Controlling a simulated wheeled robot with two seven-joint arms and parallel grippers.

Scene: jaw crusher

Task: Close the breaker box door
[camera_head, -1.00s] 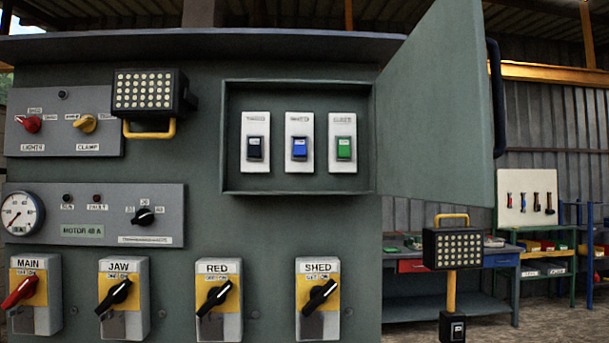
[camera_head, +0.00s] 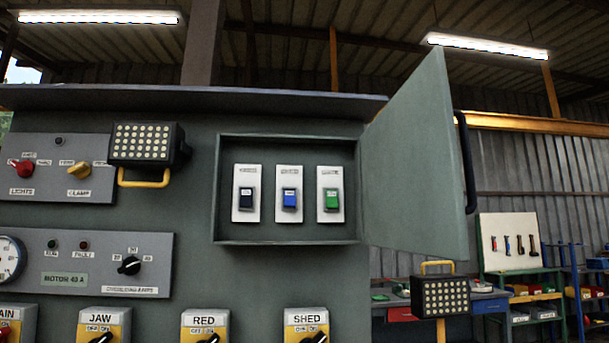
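The breaker box (camera_head: 287,243) is a shallow grey recess in the green-grey control panel, right of the panel's middle. Inside stand three white breakers with a black switch (camera_head: 246,198), a blue switch (camera_head: 290,198) and a green switch (camera_head: 332,199). Its door (camera_head: 415,160) is hinged on the box's right edge and stands wide open, swung out to the right. A dark bar handle (camera_head: 466,160) is on the door's outer face, near its free edge. Neither of my grippers is in view.
A lamp (camera_head: 145,145) with a yellow handle is on the panel left of the box. A floodlight (camera_head: 440,297) stands below the door, before a workbench (camera_head: 490,303).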

